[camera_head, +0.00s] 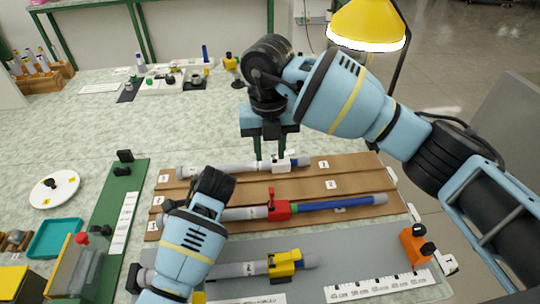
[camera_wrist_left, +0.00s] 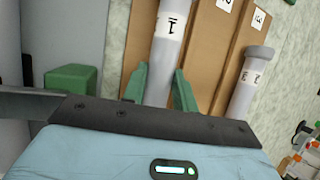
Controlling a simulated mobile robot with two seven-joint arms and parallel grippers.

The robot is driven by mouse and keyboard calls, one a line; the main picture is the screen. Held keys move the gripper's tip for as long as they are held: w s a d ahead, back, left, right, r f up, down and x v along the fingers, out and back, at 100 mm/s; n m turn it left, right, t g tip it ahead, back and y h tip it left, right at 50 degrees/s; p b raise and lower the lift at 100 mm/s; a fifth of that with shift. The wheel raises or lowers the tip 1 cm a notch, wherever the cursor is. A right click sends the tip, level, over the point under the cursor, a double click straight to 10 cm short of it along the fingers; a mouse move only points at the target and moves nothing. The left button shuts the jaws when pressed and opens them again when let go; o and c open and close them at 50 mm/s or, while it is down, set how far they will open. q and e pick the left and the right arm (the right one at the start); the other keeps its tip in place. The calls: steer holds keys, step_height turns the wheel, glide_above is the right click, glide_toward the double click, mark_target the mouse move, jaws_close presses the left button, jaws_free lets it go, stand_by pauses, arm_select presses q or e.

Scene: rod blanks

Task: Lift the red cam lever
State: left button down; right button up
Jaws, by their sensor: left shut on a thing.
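The red cam lever (camera_head: 271,193) stands up from a red clamp block (camera_head: 280,211) on the middle rod, which is grey (camera_head: 240,214) on the left and blue (camera_head: 335,203) on the right. My right gripper (camera_head: 271,156) points down with its fingers apart, at the back rod beside its white block (camera_head: 291,163), behind the red lever. My left gripper's fingers (camera_wrist_left: 160,88) are shut around a grey rod (camera_wrist_left: 170,50) with a white "1" label. In the head view my left arm hides these fingers.
A brown grooved board (camera_head: 345,170) carries the back and middle rods. In front, a grey mat (camera_head: 340,268) holds a rod with a yellow clamp (camera_head: 284,264). An orange block (camera_head: 416,246) stands at right. A teal tray (camera_head: 55,238) and white disc (camera_head: 54,190) lie at left.

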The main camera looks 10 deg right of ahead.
stand_by(0.3)
arm_select(q)
steer(key=c, duration=1)
jaws_free()
steer(key=v, duration=0.7)
steer(key=shift+d+r, duration=0.1)
steer(key=shift+r, duration=0.1)
steer(key=shift+s+d, duration=0.1)
